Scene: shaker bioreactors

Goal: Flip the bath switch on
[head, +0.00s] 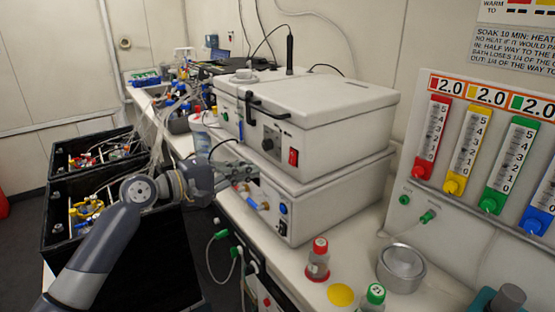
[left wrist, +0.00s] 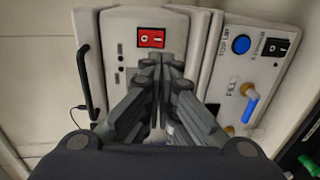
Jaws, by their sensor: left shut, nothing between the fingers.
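The bath is a white lidded box (head: 320,100) on the bench. In the left wrist view the red switch (left wrist: 151,38) shows whole, just beyond my fingertips. My left gripper (head: 252,168) is in front of the box, left of and a little below the switch. In the left wrist view my left gripper (left wrist: 162,62) is shut and empty, its tips pointing at the panel near the switch. I cannot tell whether they touch it. My right gripper is not in view.
A lower white unit (head: 330,205) under the bath has a black switch (left wrist: 277,47), a blue button (left wrist: 241,44) and a blue-handled valve (left wrist: 250,106). A black handle (left wrist: 88,75) sticks out beside the panel. Bottles (head: 317,262) and a metal dish (head: 401,268) stand at front right.

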